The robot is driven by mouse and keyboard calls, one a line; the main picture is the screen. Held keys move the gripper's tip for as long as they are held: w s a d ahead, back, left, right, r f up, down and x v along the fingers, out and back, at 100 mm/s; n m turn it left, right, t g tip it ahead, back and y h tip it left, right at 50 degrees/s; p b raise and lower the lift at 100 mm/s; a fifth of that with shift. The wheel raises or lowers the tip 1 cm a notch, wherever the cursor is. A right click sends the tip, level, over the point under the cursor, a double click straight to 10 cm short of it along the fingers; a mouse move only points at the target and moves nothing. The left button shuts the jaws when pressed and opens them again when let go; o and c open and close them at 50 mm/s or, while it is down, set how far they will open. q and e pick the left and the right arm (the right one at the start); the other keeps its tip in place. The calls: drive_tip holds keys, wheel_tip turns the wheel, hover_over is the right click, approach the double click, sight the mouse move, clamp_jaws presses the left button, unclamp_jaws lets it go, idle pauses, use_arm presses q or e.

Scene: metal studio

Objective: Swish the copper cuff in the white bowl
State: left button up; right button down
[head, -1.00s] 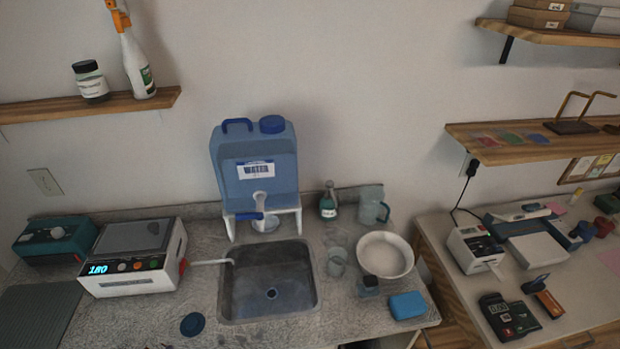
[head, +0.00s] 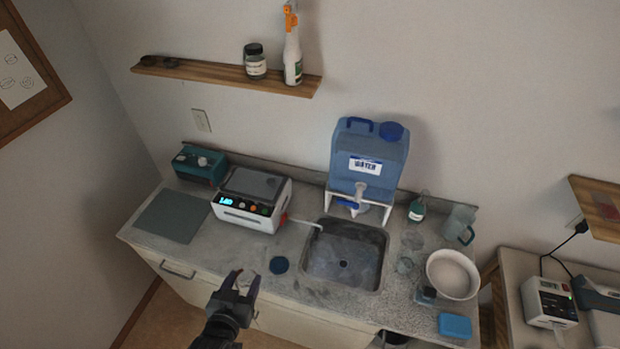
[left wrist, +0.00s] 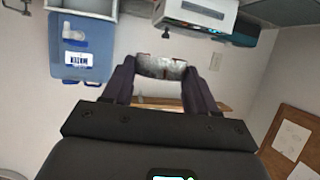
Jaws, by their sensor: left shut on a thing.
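My left gripper (head: 243,282) is in front of the counter's front edge, left of the sink. In the left wrist view the gripper (left wrist: 162,75) is shut on a short curved metal band (left wrist: 162,67), mottled grey and brownish, which I take for the copper cuff. In the head view the cuff is too small to make out clearly. The white bowl (head: 455,293) stands at the right end of the counter, well apart from the gripper, with pale contents. My right gripper is not in view.
A sink (head: 343,265) lies between gripper and bowl. Behind it stands a blue water container (head: 369,150) on a white stand. A clear cup (head: 405,264), small jar (head: 426,295) and blue block (head: 455,325) are near the bowl.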

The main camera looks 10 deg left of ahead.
use_arm(q)
drive_tip(key=w+d+f+b, duration=0.2)
drive_tip(key=d+f+b, duration=0.2)
drive_tip(key=f+b, duration=0.5)
drive_tip(key=w+d+f+b, duration=0.1)
drive_tip(key=w+d+b, duration=0.8)
drive_tip(key=d, duration=0.1)
drive_tip(key=shift+w+d+f+m+h, duration=0.3)
drive_tip(key=shift+w+f+h, duration=0.1)
